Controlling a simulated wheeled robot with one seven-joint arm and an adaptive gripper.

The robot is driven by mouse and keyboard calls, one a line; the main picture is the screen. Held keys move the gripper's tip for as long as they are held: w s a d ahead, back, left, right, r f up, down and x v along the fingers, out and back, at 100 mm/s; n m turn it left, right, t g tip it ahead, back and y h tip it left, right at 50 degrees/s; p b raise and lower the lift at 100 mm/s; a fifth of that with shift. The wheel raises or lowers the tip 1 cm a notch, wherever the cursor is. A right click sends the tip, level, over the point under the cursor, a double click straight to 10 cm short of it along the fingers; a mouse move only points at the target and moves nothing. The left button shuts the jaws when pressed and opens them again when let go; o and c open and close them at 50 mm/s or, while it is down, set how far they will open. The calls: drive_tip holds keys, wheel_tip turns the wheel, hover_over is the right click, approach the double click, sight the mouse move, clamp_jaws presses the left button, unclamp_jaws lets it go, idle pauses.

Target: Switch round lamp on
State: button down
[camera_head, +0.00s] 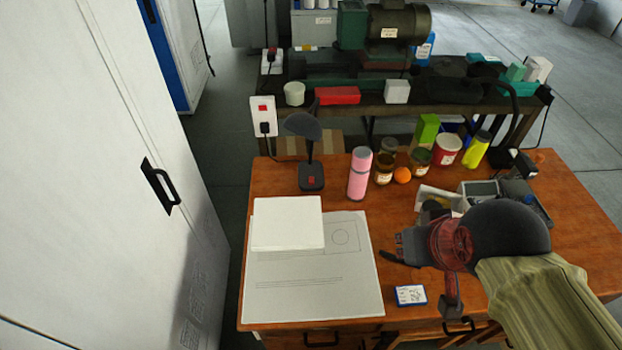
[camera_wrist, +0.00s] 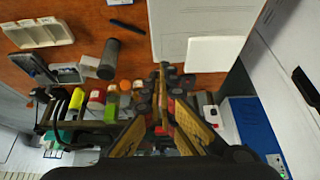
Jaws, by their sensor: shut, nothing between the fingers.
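A small dark desk lamp with a rounded shade (camera_head: 303,125) stands at the back left of the wooden table. Its dark base carries a red switch (camera_head: 311,181) facing up. I cannot tell whether it is lit. A second black lamp with a curved neck (camera_head: 513,95) stands at the back right. My gripper (camera_head: 390,256) is over the table, right of the paper sheet, in front of and to the right of the rounded lamp, apart from it. It is shut and empty. In the wrist view my fingers (camera_wrist: 162,72) cover part of the table's far edge.
A pink bottle (camera_head: 360,174) stands just right of the rounded lamp, with jars, an orange (camera_head: 402,175) and a red cup (camera_head: 447,151) further right. A white block (camera_head: 287,222) lies on the paper sheet (camera_head: 320,290). A white power strip with a red switch (camera_head: 263,116) is behind the lamp.

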sight(311, 180)
drive_tip(key=w+a+f+t+y, duration=0.1)
drive_tip(key=w+a+f, duration=0.15)
drive_tip(key=w, duration=0.55)
drive_tip(key=w+a+f+t, duration=0.1)
drive_tip(key=w+a+f, duration=0.15)
drive_tip(key=w, duration=0.55)
drive_tip(key=w+a+f+t+y, duration=0.15)
drive_tip(key=w+a, duration=0.25)
drive_tip(key=w, duration=0.5)
drive_tip(key=w+a+f+t+h, duration=0.1)
drive_tip(key=w+a+f+t, duration=0.1)
drive_tip(key=w+f, duration=0.4)
drive_tip(key=w+a+f+t+h, duration=0.1)
drive_tip(key=w+f, duration=0.4)
drive_tip(key=f, duration=0.6)
drive_tip(key=shift+w+a+f+t+p, duration=0.2)
drive_tip(key=shift+w+a+t+p, duration=0.15)
drive_tip(key=shift+a+t, duration=0.55)
drive_tip(key=shift+a+g+h, duration=0.2)
drive_tip(key=shift+g+h, duration=0.05)
